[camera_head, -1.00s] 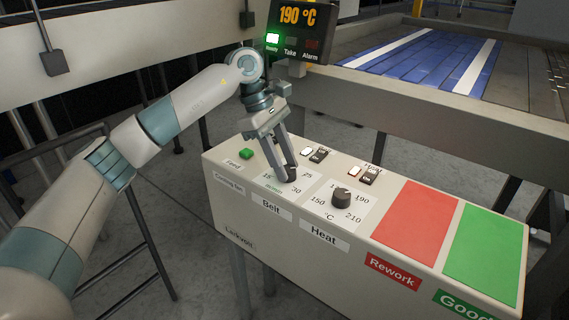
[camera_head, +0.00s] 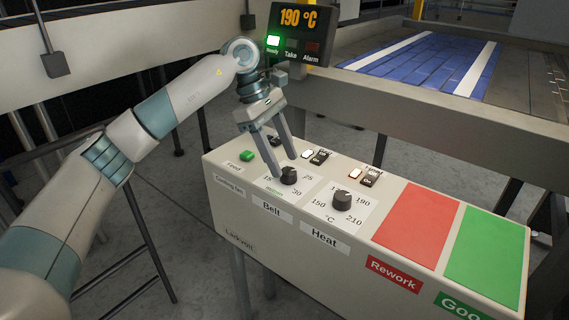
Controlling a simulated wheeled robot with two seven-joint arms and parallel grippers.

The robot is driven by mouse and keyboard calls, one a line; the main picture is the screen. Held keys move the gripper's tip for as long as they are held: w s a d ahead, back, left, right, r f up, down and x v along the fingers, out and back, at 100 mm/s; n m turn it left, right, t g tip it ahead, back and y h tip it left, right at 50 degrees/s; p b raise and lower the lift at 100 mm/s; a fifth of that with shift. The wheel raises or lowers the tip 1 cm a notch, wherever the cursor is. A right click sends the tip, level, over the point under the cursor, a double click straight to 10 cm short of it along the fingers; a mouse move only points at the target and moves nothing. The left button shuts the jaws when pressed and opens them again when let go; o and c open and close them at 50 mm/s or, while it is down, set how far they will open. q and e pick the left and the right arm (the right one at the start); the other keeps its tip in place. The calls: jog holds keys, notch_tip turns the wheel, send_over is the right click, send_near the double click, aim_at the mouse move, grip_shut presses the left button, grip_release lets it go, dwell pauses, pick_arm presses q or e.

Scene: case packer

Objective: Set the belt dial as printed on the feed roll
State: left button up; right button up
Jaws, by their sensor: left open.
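The belt dial (camera_head: 289,176) is a dark round knob on the control panel above the label "Belt" (camera_head: 272,208). My right gripper is not in view.
The heat dial (camera_head: 342,199) stands right of the belt dial. A green button (camera_head: 247,155) and several small switches sit along the panel's back. Red Rework (camera_head: 415,224) and green Good (camera_head: 484,257) areas lie right. A display (camera_head: 299,32) reads 190 °C above a lit green Ready lamp.

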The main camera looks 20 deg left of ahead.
pick_arm(q)
jog(key=v, duration=1.5)
jog(key=shift+b, duration=0.3)
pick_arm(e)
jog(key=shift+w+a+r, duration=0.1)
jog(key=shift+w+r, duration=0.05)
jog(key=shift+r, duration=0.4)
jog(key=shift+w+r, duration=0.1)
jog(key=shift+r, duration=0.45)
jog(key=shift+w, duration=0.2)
